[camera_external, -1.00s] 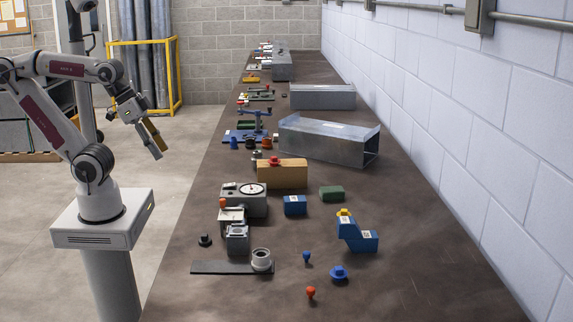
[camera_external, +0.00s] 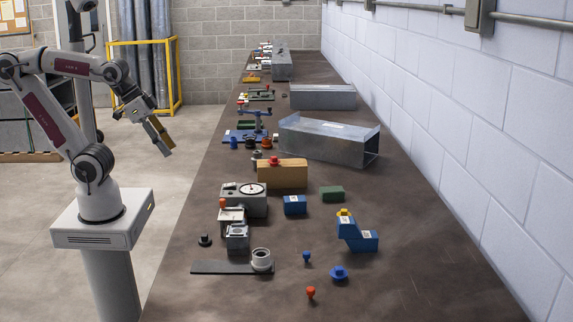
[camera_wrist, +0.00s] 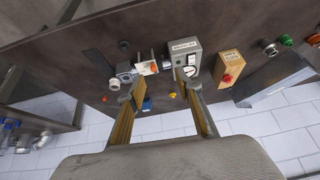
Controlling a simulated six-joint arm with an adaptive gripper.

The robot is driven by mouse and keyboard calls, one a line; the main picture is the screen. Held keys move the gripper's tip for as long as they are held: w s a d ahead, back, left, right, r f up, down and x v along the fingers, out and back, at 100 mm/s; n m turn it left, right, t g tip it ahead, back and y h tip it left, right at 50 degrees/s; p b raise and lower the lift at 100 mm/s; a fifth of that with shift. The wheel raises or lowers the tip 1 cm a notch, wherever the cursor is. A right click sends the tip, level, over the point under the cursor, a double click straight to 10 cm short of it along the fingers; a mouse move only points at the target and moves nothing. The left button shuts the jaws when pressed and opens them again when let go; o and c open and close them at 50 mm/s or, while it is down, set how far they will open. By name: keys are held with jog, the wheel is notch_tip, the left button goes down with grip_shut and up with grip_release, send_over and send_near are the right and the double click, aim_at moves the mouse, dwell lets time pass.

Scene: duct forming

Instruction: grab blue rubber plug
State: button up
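In the external view two small blue pieces lie near the front of the bench: a narrow blue knob-shaped plug (camera_external: 307,257) and a wider blue flanged piece (camera_external: 339,273). I cannot tell for sure which is the rubber plug. My gripper (camera_external: 163,137) is up in the air left of the bench, well away from both and touching nothing. In the wrist view my gripper (camera_wrist: 161,92) has its two tan-padded fingers wide apart, with nothing between them. Neither small blue piece shows clearly there.
An orange-red plug (camera_external: 311,292) lies nearby. Stepped blue blocks (camera_external: 362,241), a grey dial box (camera_external: 244,203), a tan block (camera_external: 283,176), a grey cup (camera_external: 262,260) and a metal duct (camera_external: 330,140) stand on the bench. Its front right is clear.

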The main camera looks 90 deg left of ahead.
jog(key=w+a+r+m+t+y, duration=0.1)
jog(key=w+a+m+t, duration=0.15)
jog(key=w, duration=1.55)
jog(key=w+d+f+m+t+h, duration=0.1)
jog(key=w+d+f, duration=0.1)
jog(key=w, duration=0.5)
jog(key=w+d+f+m+t+h, duration=0.1)
jog(key=w+f, duration=0.1)
jog(key=w, duration=0.5)
jog(key=m+h, duration=0.5)
jog(key=h, duration=0.2)
send_over(303, 260)
jog(key=s+a, duration=0.2)
jog(key=a, duration=0.5)
jog(key=shift+g, duration=0.35)
jog(key=f, duration=1.5)
jog(key=shift+w+a, duration=0.15)
jog(key=shift+w, duration=0.1)
jog(key=d+f+h, duration=0.1)
jog(key=s+d+f+h, duration=0.1)
jog(key=d+f+g, duration=0.1)
jog(key=f, duration=0.1)
jog(key=shift+s+d+f+m+h, duration=0.1)
jog(key=shift+s+d+m+h, duration=0.2)
jog(key=shift+h, duration=0.1)
jog(key=shift+x, duration=2.5)
jog(key=c, duration=0.8)
